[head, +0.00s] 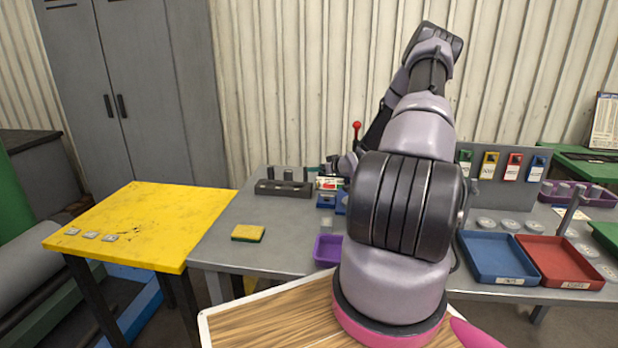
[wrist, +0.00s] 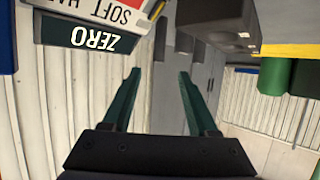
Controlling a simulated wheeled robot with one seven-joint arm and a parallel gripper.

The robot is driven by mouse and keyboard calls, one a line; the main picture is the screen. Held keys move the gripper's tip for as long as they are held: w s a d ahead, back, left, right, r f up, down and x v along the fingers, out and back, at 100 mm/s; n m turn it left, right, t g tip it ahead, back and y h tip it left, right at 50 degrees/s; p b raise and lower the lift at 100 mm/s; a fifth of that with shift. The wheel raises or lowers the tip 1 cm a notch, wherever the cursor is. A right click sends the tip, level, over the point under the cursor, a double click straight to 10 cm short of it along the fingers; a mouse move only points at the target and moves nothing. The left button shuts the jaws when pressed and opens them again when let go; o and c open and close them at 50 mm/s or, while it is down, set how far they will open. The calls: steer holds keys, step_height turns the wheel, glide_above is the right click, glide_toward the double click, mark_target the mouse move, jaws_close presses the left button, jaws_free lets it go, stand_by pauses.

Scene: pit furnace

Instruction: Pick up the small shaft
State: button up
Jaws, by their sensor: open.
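A dark rack (head: 283,189) stands at the back of the grey table in the head view, with a few short upright shafts in it. I cannot tell which is the small shaft. My gripper (wrist: 158,76) is open and empty in the wrist view, its two dark green fingers apart. In the head view it is mostly hidden behind my arm, to the right of the rack. The wrist view is upside down; a dark block (wrist: 212,14) at its top is probably the rack, with grey shapes beside it that I cannot identify surely.
A device with a ZERO label (wrist: 97,38) is close to the fingers at upper left. A red-knobbed lever (head: 357,126) rises behind it. A purple bin (head: 326,250), blue tray (head: 497,258) and red tray (head: 560,262) line the front. The yellow table (head: 150,215) is mostly clear.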

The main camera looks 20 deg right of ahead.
mark_target(306, 167)
steer(key=x, duration=0.9)
steer(key=shift+w+d+f, duration=0.1)
steer(key=shift+w+f, duration=0.15)
steer(key=shift+w, duration=0.05)
jaws_close()
